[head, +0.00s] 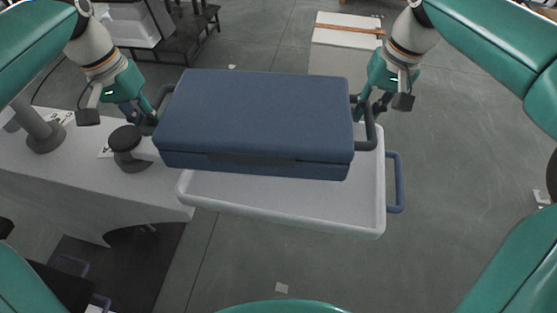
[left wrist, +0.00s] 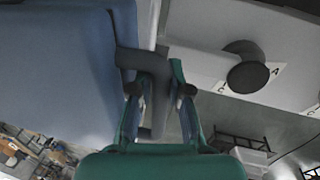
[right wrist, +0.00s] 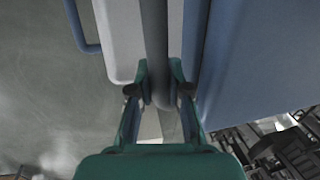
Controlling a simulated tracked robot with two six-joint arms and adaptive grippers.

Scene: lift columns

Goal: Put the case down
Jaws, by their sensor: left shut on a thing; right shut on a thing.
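The blue case (head: 255,115) is held level between my two grippers in the head view, with a dark handle at each end. My left gripper (head: 147,117) is shut on the left handle, which shows in the left wrist view (left wrist: 155,62). My right gripper (head: 368,112) is shut on the right handle, which shows in the right wrist view (right wrist: 154,50). A white tray (head: 290,215) with a raised rim lies below the case in the head view. The case hides the tray's far part. I cannot tell the gap between them.
A blue handle (head: 396,183) sticks out at the tray's right end. A pale table (head: 60,180) with dark round knobs (head: 126,142) stands to the left. A white board (head: 340,45) lies on the floor at the back. Open grey floor (head: 460,140) spreads to the right.

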